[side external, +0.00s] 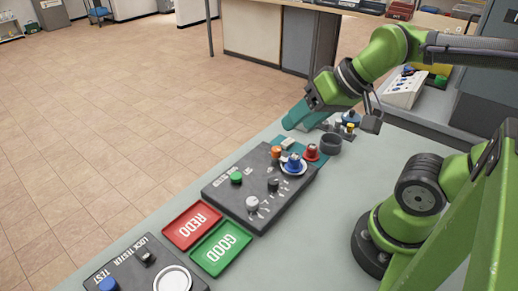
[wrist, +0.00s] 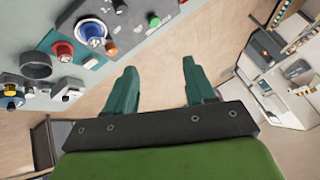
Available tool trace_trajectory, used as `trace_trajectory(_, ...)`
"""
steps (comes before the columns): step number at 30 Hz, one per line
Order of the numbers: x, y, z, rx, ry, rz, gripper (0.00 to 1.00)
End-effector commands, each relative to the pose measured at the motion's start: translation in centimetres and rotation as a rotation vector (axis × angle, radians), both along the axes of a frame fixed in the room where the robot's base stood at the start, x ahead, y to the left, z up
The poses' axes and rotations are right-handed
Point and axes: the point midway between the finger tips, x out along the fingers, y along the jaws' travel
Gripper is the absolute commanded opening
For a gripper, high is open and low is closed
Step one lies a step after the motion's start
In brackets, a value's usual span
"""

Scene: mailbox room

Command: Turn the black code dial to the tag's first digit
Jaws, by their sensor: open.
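The black code dial (side external: 273,184) is a small dark knob on the dark control panel (side external: 222,195), with pale marks around it. A black knob (wrist: 119,6) also shows at the top edge of the wrist view. I cannot read a setting on it. I cannot make out a tag with digits in either view. My gripper (side external: 297,117) has teal fingers and hangs beyond the panel's far end, apart from the dial. In the wrist view my gripper (wrist: 158,68) is open, with nothing between its fingers.
The panel also carries a green knob (side external: 236,178) and a grey knob (side external: 252,203). Blue (side external: 294,163), orange (side external: 276,151) and red (side external: 312,152) pieces stand near its far end, beside a dark cup (side external: 331,143). Red (side external: 181,231) and green (side external: 211,258) trays lie nearer.

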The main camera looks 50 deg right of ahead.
Motion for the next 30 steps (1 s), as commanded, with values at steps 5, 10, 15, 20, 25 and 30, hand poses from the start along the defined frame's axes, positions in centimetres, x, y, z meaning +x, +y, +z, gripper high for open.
trace_trajectory(5,0.0,0.0,0.0,0.000,0.000,0.000,0.54)
trace_trajectory(10,0.0,0.0,0.0,0.000,0.000,0.000,0.54)
trace_trajectory(15,0.0,0.0,0.0,0.001,0.001,0.000,0.57)
trace_trajectory(20,0.8,-0.1,-1.1,-0.009,0.062,-0.002,0.57)
trace_trajectory(25,3.5,-0.4,-2.8,-0.169,0.214,0.202,0.57)
trace_trajectory(30,6.2,-0.8,-4.5,-0.397,0.352,0.682,0.57)
